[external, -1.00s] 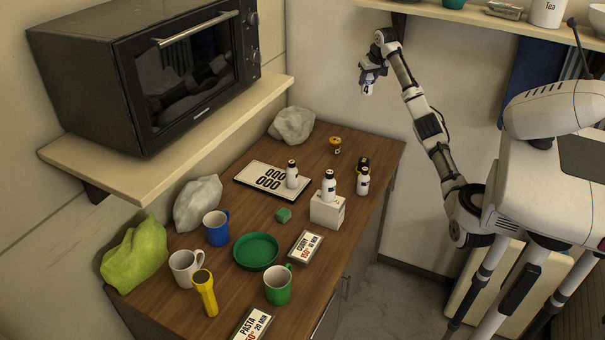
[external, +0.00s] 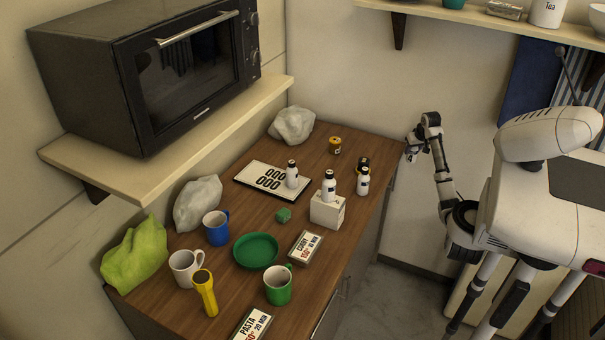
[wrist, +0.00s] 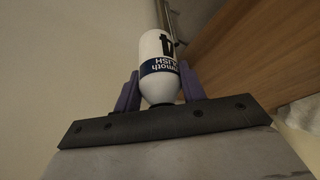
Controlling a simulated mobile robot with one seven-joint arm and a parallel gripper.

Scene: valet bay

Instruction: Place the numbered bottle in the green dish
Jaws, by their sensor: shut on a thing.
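My gripper (wrist: 160,92) is shut on a white bottle (wrist: 158,62) with a dark cap and blue label band; a dark 4 shows on it in the wrist view. In the external view my gripper (external: 411,150) is small, beside the counter's far right edge, and the held bottle cannot be made out. The green dish (external: 256,251) lies empty on the counter, far to the left and nearer the camera. Similar white bottles stand on the number plate (external: 291,176), on a white box (external: 329,187) and on the counter (external: 362,182).
A green mug (external: 278,286), blue mug (external: 216,229), white mug (external: 186,268) and yellow torch (external: 205,294) stand around the dish. A curry card (external: 305,247) and green block (external: 284,215) lie close by. A microwave (external: 150,75) on a shelf overhangs the left.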

